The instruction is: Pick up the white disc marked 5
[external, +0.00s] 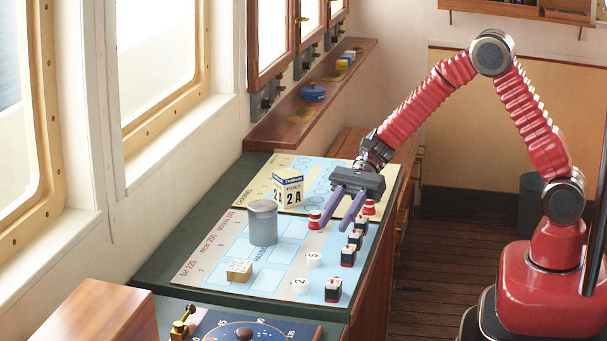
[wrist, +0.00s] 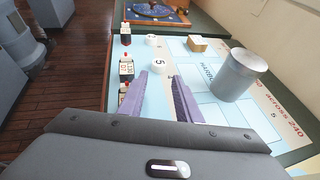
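The white disc marked 5 (external: 313,259) lies on the light blue chart board, and it also shows in the wrist view (wrist: 159,63) ahead of my fingers. A second white disc, marked 2 (external: 300,286), lies nearer the front of the board; it shows in the wrist view (wrist: 151,40) beyond the first. My gripper (external: 337,222) is above the board, on the far side of the disc marked 5. Its two purple fingers (wrist: 161,98) are apart with nothing visible between them. The gripper is clear of both discs.
Dark blocks with red and white parts (external: 348,256) stand along the board's right side. Small red-and-white pieces (external: 315,220) stand near my fingers.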

